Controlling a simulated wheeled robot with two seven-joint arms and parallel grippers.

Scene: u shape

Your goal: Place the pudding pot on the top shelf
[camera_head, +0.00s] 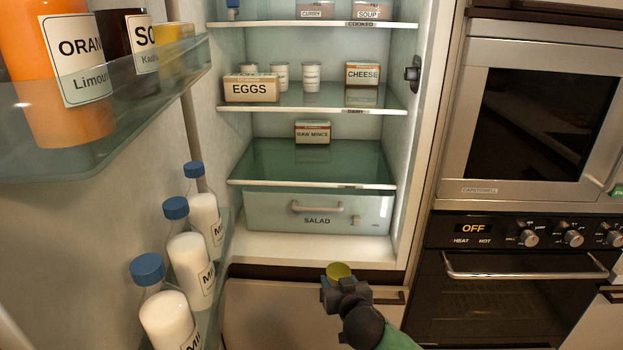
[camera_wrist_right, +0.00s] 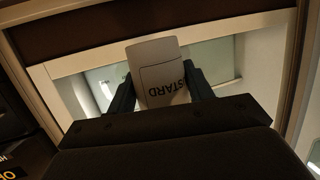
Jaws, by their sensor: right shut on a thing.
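My right gripper (camera_head: 345,286) is shut on the pudding pot (camera_head: 340,271), low in front of the open fridge. In the head view only the pot's yellow top shows above the fingers. In the right wrist view the pot (camera_wrist_right: 158,75) sits between both fingers, and its pale label shows the letters "STARD". The highest fridge shelf in view (camera_head: 300,24), marked "COOKED", holds curry and soup boxes, and its upper part is cut off. My left gripper is not in view.
The middle shelf (camera_head: 310,108) holds eggs, white pots and cheese. The lower shelf (camera_head: 300,183) bears raw mince above the salad drawer (camera_head: 318,212). The open door's racks with bottles (camera_head: 190,262) stand at left. An oven (camera_head: 520,280) is at right.

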